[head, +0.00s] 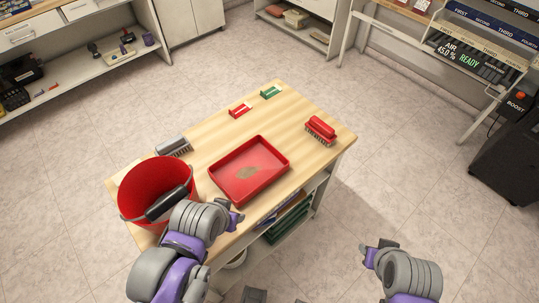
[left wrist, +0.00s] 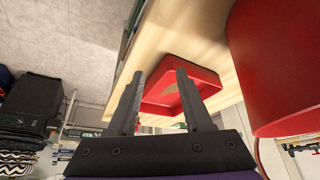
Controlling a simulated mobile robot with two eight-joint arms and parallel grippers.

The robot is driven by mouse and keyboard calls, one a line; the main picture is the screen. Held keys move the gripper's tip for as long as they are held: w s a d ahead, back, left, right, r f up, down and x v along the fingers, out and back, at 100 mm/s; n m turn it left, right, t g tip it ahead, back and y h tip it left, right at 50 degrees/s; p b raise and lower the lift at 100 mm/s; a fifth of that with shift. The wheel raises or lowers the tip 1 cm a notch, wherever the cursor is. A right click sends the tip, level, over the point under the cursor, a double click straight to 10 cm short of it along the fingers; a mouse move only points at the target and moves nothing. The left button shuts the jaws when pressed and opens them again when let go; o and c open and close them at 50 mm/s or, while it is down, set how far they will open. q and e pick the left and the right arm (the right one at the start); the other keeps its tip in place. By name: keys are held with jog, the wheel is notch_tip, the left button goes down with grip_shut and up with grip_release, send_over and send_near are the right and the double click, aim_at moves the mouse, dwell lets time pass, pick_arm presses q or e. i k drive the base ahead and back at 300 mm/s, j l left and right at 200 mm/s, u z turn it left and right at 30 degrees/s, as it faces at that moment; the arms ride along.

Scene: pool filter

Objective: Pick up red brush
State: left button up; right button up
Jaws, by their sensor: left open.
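The red brush (head: 320,128) lies near the right corner of the wooden table, its red back up and its bristles facing down. It is not visible in the left wrist view. My left gripper (head: 236,218) is near the table's front edge, below the red tray and right of the bucket, well apart from the brush. In the left wrist view its two fingers (left wrist: 160,95) stand apart with nothing between them. My right gripper (head: 372,256) is over the floor at the lower right, off the table. Its fingers are too unclear to judge.
A red tray (head: 281,157) with a brownish patch lies mid-table. A red bucket (head: 135,205) with a dark handle stands at the left. A grey brush (head: 173,146) and red (head: 240,110) and green (head: 271,92) cards lie behind. Bare wood (head: 215,135) surrounds the tray.

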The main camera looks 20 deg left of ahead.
aim_at(323, 131)
jog(key=i+l, duration=0.15)
jog(key=l, duration=0.2)
jog(key=i+l, duration=0.15)
jog(key=l, duration=0.2)
jog(key=i+l, duration=0.2)
jog(key=l, duration=0.15)
jog(key=i+l+u, duration=0.1)
jog(key=l+u, duration=0.3)
jog(key=i+l+u, duration=0.1)
jog(key=l+u, duration=0.15)
jog(key=u, duration=1.65)
